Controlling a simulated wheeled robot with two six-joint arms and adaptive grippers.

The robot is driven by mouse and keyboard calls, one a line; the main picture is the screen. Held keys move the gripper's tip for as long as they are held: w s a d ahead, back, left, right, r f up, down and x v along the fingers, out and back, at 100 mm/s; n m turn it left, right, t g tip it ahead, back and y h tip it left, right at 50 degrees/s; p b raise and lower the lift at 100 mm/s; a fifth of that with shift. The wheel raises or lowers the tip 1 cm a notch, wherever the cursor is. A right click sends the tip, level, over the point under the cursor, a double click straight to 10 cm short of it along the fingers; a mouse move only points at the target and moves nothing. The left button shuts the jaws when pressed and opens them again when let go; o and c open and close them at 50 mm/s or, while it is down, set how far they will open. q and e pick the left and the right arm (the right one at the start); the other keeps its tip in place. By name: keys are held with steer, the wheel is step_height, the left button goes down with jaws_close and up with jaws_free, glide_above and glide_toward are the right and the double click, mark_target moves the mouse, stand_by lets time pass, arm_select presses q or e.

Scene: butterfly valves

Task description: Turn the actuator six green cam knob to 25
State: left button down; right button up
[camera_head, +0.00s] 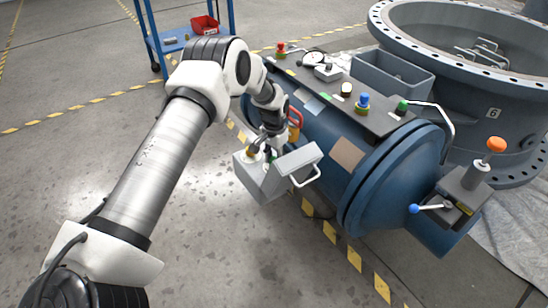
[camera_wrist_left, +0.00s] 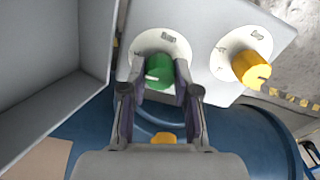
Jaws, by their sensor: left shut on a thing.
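The green cam knob (camera_wrist_left: 157,68) sits on a white round dial plate on the grey actuator box (camera_wrist_left: 203,84) in the left wrist view. My left gripper (camera_wrist_left: 160,90) has one finger on each side of the knob and is shut on it. A pale pointer mark shows on the knob's lower left. The dial's printing is upside down and too small to read fully. A yellow knob (camera_wrist_left: 252,69) on its own dial stands to the right, apart from the fingers. In the head view, my left gripper (camera_head: 271,146) reaches down to the box (camera_head: 262,185). My right gripper is not in view.
The open grey lid (camera_wrist_left: 50,70) stands close to the left of the gripper. The blue actuator cylinder (camera_head: 335,140) lies behind the box. A large flanged valve ring marked 6 (camera_head: 480,110) stands at right. Open floor lies at left.

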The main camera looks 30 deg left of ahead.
arm_select(q)
steer(key=shift+r+n+p, duration=0.15)
steer(key=shift+n+p, duration=0.35)
steer(key=shift+p, duration=0.1)
steer(key=n+p, duration=0.3)
steer(key=p, duration=0.1)
steer(key=shift+n, duration=0.4)
steer(key=n+p, duration=0.2)
steer(key=n, duration=0.1)
steer(key=shift+n, duration=0.3)
steer(key=shift+s+f+n+p, duration=0.15)
steer(key=shift+n+p, duration=0.55)
steer(key=shift+n, duration=0.8)
steer(key=shift+f, duration=0.1)
steer(key=c, duration=0.9)
jaws_free()
steer(key=shift+o, duration=0.2)
